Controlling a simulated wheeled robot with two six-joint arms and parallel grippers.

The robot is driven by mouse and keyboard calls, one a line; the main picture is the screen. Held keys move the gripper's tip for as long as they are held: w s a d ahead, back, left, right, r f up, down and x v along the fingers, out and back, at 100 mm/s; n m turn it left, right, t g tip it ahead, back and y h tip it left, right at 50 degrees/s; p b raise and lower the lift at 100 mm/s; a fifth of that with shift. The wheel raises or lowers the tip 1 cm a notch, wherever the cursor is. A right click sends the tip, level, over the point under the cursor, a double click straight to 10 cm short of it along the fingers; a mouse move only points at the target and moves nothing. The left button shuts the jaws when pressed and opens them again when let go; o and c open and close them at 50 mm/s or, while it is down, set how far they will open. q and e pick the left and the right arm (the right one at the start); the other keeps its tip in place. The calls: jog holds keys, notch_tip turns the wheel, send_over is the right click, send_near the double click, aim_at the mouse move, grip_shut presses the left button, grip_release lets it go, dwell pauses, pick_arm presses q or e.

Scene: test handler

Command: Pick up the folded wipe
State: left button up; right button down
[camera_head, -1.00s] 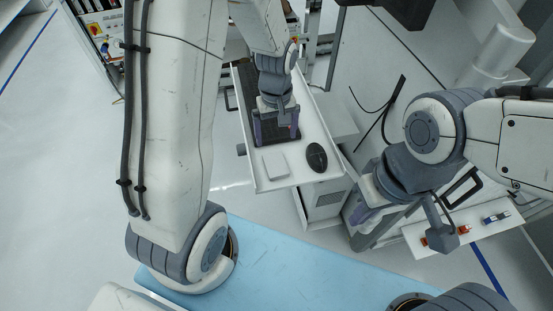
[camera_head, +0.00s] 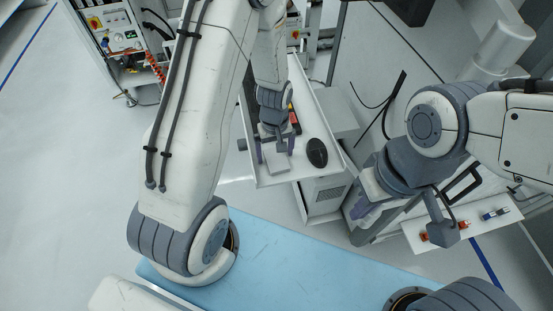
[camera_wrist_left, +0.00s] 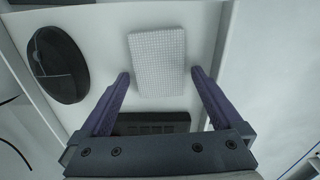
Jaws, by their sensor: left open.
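The folded wipe (camera_wrist_left: 158,62) is a flat white rectangle with a fine grid, lying on a white tray (camera_wrist_left: 205,22). In the left wrist view it is just ahead of my left gripper (camera_wrist_left: 160,76), whose two purple fingers are open and apart. The fingertips flank its near end, with nothing held between them.
A dark keyboard (camera_wrist_left: 152,123) is on the tray behind the fingers. A blue-topped surface (camera_head: 290,262) lies in front.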

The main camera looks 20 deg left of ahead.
aim_at(278, 157)
pick_arm(q)
jog(key=c, duration=1.2)
jog(key=shift+c, duration=0.2)
jog(key=shift+r, duration=0.5)
jog(key=r, duration=0.1)
jog(key=d+r, duration=0.1)
jog(key=r, duration=0.1)
jog(key=shift+s+r+b, duration=0.1)
jog(key=shift+r+b, duration=0.2)
jog(key=s+d+r, duration=0.4)
jog(key=d+r, duration=0.2)
jog(key=d, duration=0.3)
jog(key=shift+s+d+r+b, duration=0.2)
jog(key=shift+d+b, duration=0.15)
jog(key=shift+d, duration=0.05)
